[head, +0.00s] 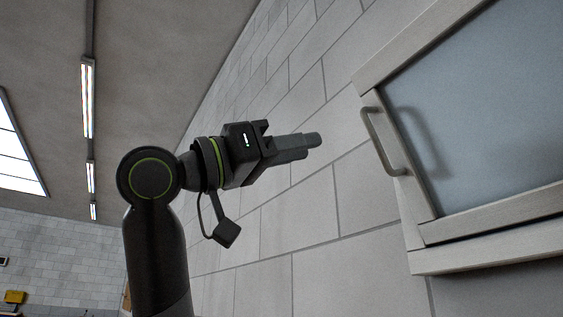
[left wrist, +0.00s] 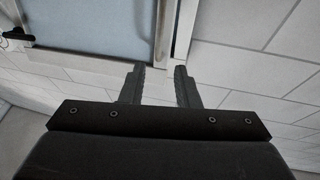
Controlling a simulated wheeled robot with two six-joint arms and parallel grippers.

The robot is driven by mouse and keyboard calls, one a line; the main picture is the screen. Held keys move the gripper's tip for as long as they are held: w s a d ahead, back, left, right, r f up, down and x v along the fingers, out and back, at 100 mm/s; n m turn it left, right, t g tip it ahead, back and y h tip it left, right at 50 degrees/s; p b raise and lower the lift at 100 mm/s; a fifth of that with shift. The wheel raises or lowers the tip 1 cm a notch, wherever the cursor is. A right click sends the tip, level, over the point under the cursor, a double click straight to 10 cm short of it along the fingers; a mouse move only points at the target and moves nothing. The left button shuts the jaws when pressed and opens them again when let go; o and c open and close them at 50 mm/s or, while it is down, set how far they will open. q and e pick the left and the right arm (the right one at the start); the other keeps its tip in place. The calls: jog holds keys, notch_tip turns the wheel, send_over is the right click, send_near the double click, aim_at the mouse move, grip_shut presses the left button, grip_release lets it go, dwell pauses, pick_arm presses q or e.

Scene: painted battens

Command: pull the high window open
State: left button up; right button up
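The high window (head: 470,110) is on the right of the head view, a pale frame around a blue-grey pane. Its sash looks closed against the frame. A grey bar handle (head: 379,148) stands out from its left side. My left gripper (head: 316,146) points right towards the handle, apart from it, with bare wall between in the picture. In the left wrist view its two fingers (left wrist: 160,82) are apart with nothing between them. The window's pane (left wrist: 95,22) and frame edge show beyond them. My right gripper is in neither view.
A block wall (head: 310,205) runs behind my left arm and around the window. Ceiling lights (head: 88,98) are far off at the left. A small dark thing (left wrist: 14,37) at the left wrist view's left edge is unclear. The space around my left gripper looks free.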

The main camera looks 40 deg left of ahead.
pick_arm(q)
jog(key=shift+v, duration=1.1)
